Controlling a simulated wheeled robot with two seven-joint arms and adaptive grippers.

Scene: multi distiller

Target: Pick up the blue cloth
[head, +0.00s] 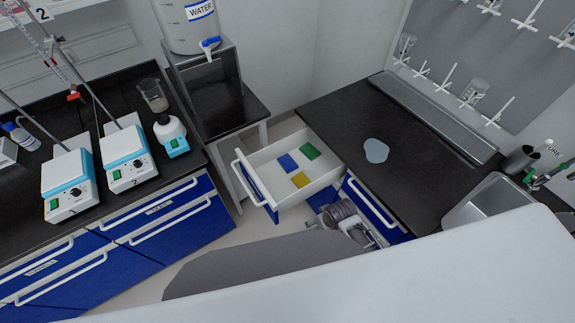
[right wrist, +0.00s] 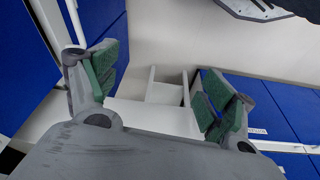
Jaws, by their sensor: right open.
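The blue cloth (head: 288,163) lies flat on the floor of the open white drawer (head: 267,158). A green cloth (head: 310,151) and a yellow cloth (head: 300,179) lie beside it, apart from it. My right gripper (right wrist: 162,88) is open, with green-padded fingers spread and nothing between them. In the head view a grey part of my arm (head: 341,213) shows low in front of the blue cabinet, to the right of the drawer. I cannot make out the blue cloth in the right wrist view. My left gripper is not in view.
A dark counter (head: 335,125) with a pale puddle (head: 376,150) stands right of the drawer. A water tank (head: 190,25) stands behind it. The space above the drawer looks clear.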

